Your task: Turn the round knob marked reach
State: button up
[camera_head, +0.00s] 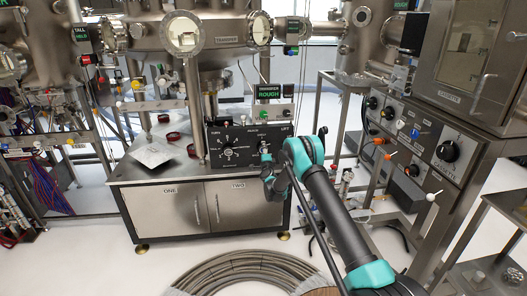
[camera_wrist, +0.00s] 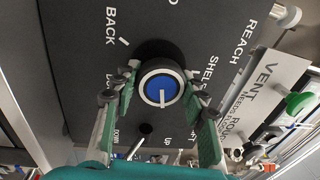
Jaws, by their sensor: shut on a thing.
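The round knob (camera_wrist: 160,70) is black with a blue, white-ringed cap and a white pointer line aimed toward the bottom of the wrist view. It sits on a dark panel (camera_wrist: 90,30) lettered BACK, SHELF and REACH. My gripper (camera_wrist: 163,92) is shut on the knob, with one green-padded finger at its left side and one at its right. In the head view my gripper (camera_head: 266,160) is at the right part of the panel (camera_head: 215,138) and largely hides the knob there.
A small lever (camera_wrist: 140,143) between DOWN and UP lies just below the knob. A larger dial (camera_head: 229,152) is on the panel's left. A green-lit ROUGH display (camera_head: 269,92) stands above. Cabinet (camera_head: 181,208) is below; coiled hose (camera_head: 240,265) lies on the floor.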

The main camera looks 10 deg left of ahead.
jog(key=n, duration=0.6)
jog(key=shift+y, duration=0.3)
jog(key=n, duration=0.6)
jog(key=shift+r+g+y, duration=0.1)
jog(key=shift+g+y, duration=0.3)
jog(key=n, duration=0.6)
jog(key=shift+a+n, duration=0.1)
jog(key=shift+n, duration=0.3)
jog(key=n+g, duration=0.1)
jog(key=n, duration=0.9)
jog(key=shift+n, duration=0.3)
jog(key=n, duration=0.5)
jog(key=shift+s+g+h, duration=0.1)
jog(key=shift+g+h, duration=0.2)
jog(key=shift+h, duration=0.1)
jog(key=n+h, duration=0.1)
jog(key=n, duration=0.9)
jog(key=shift+h, duration=0.4)
